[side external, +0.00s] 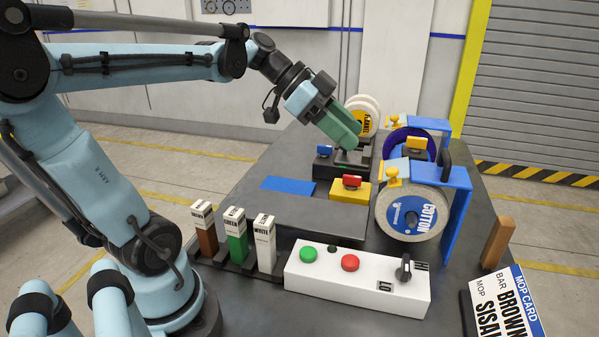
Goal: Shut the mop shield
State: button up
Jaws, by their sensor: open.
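My gripper (352,148) has green jaws and points down and to the right over the back of the bench. It is open, though the gap between its jaws is hard to see from here. A blue frame (459,205) with a black handle (446,163) stands at the right, around the mop marked COTTON (412,217); it looks like the mop shield, but I cannot tell for sure. My gripper is apart from it, to its upper left. A purple mop (393,140) sits behind, and a pale mop with a yellow label (364,121) is partly hidden by my gripper.
A white control box (357,285) with green and red buttons and a black knob is at the front. Brown, green and white bars (237,240) stand at the left. A yellow block with a red knob (351,189) is mid-bench. A mop card (512,305) is front right.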

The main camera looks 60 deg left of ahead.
jog(key=shift+v, duration=1.4)
jog(key=s+d+f+n+y, duration=0.2)
jog(key=f+n+y, duration=0.1)
jog(key=f, duration=0.3)
jog(key=s+d+f+n+y, duration=0.2)
jog(key=f+n+y, duration=0.2)
jog(key=f+n, duration=0.2)
jog(key=shift+d+f, duration=0.35)
jog(key=shift+f, duration=0.4)
jog(key=shift+s, duration=0.1)
jog(key=shift+c, duration=0.3)
